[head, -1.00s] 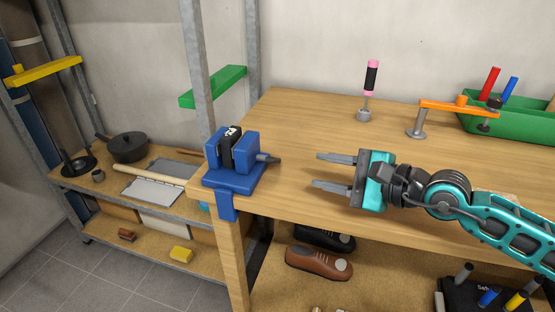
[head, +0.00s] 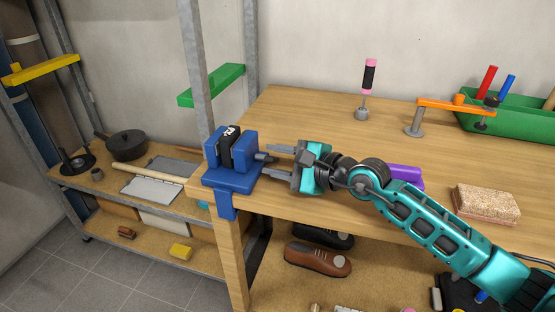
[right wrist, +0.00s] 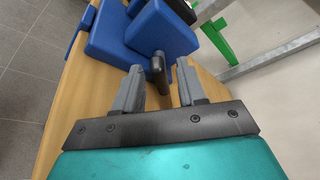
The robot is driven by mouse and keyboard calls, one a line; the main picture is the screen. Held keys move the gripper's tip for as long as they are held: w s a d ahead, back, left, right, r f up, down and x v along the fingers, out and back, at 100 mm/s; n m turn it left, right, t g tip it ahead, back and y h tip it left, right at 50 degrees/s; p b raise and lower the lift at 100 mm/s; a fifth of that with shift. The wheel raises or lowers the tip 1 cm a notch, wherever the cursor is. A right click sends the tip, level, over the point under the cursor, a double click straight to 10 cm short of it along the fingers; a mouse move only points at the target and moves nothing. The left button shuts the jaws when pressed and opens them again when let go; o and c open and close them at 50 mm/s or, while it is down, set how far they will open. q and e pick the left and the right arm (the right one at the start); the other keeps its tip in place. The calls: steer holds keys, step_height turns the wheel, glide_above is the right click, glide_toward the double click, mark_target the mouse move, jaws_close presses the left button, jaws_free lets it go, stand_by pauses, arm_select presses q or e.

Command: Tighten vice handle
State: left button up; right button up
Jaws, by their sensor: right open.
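The blue vice (head: 228,178) is fixed at the left front corner of the wooden workbench, with a black block (head: 226,147) between its jaws. Its dark handle (head: 262,157) sticks out on the right side. My right gripper (head: 267,161) is open, its two grey fingers pointing left at the handle. In the right wrist view the handle (right wrist: 158,70) lies just ahead of and between the fingertips (right wrist: 159,76), in front of the blue vice body (right wrist: 160,30). I cannot tell whether a finger touches it. My left gripper is not in view.
On the workbench (head: 300,118) stand a pink-and-black screwdriver (head: 369,78), an orange clamp-like tool (head: 440,104), a green bin (head: 515,124), a purple item (head: 405,177) and a sponge-like block (head: 486,204). A metal shelf post (head: 196,70) rises behind the vice.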

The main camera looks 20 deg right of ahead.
jaws_close()
stand_by(0.5)
steer(key=shift+r+m+g+p, duration=0.25)
steer(key=shift+m+g+p, duration=0.15)
steer(key=shift+m+p, duration=0.3)
steer(key=shift+w+d+m+g+y+p, duration=0.15)
steer(key=shift+m+g+y+p, duration=0.15)
steer(key=shift+m+g+p, duration=0.45)
steer(key=shift+w+m+g, duration=0.1)
steer(key=shift+m+g, duration=0.25)
steer(key=shift+m, duration=0.8)
steer(key=shift+w+d+m+g+y, duration=0.15)
steer(key=shift+m+g+y, duration=0.65)
steer(key=shift+m, duration=0.4)
